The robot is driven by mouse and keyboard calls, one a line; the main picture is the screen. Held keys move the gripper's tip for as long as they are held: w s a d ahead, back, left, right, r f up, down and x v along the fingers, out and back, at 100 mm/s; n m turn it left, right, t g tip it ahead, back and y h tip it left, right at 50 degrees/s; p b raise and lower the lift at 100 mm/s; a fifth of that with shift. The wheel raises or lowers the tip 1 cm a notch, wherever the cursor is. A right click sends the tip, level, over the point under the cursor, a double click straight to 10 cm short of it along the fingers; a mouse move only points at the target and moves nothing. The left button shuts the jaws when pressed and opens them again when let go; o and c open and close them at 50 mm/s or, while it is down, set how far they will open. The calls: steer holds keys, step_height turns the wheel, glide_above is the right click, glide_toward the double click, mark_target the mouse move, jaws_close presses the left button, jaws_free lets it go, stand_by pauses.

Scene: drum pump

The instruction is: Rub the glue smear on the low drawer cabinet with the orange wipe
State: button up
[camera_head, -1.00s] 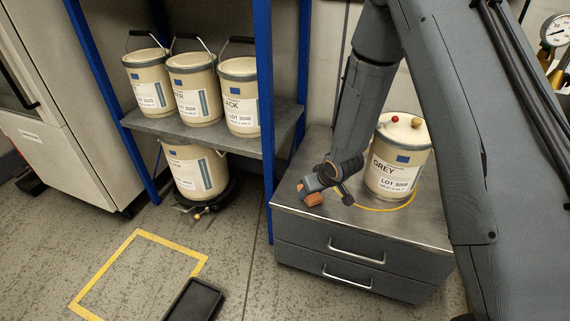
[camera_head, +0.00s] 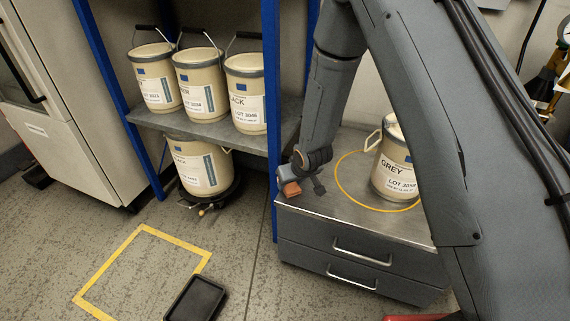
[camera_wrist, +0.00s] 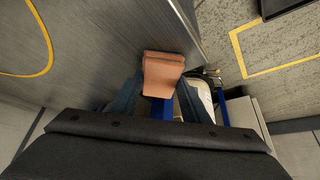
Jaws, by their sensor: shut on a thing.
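The low drawer cabinet (camera_head: 330,207) has a bare grey metal top and two grey drawers with bar handles. My gripper (camera_head: 287,178) is at the left edge of its top, by the blue shelf post. It is shut on the orange wipe (camera_head: 291,189), a small folded pad. In the wrist view the wipe (camera_wrist: 163,70) sits between my fingers, over the cabinet top (camera_wrist: 110,45) close to its edge. I cannot tell whether the wipe touches the surface. I cannot make out the glue smear in either view.
A pail marked GREY (camera_head: 396,170) stands at a yellow ring (camera_head: 345,190) on the cabinet, partly behind my arm. A blue-posted shelf (camera_head: 270,60) with several pails stands left. A yellow floor outline (camera_head: 110,263) and a black tray (camera_head: 196,300) lie on the floor.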

steer(key=shift+w+a, duration=0.1)
steer(key=shift+a, duration=0.35)
step_height(320, 180, up, 3)
steer(key=shift+d+f+p, duration=0.15)
steer(key=shift+f+p, duration=0.05)
steer(key=shift+p, duration=0.65)
steer(key=shift+r+p, duration=2.4)
steer(key=shift+r, duration=0.25)
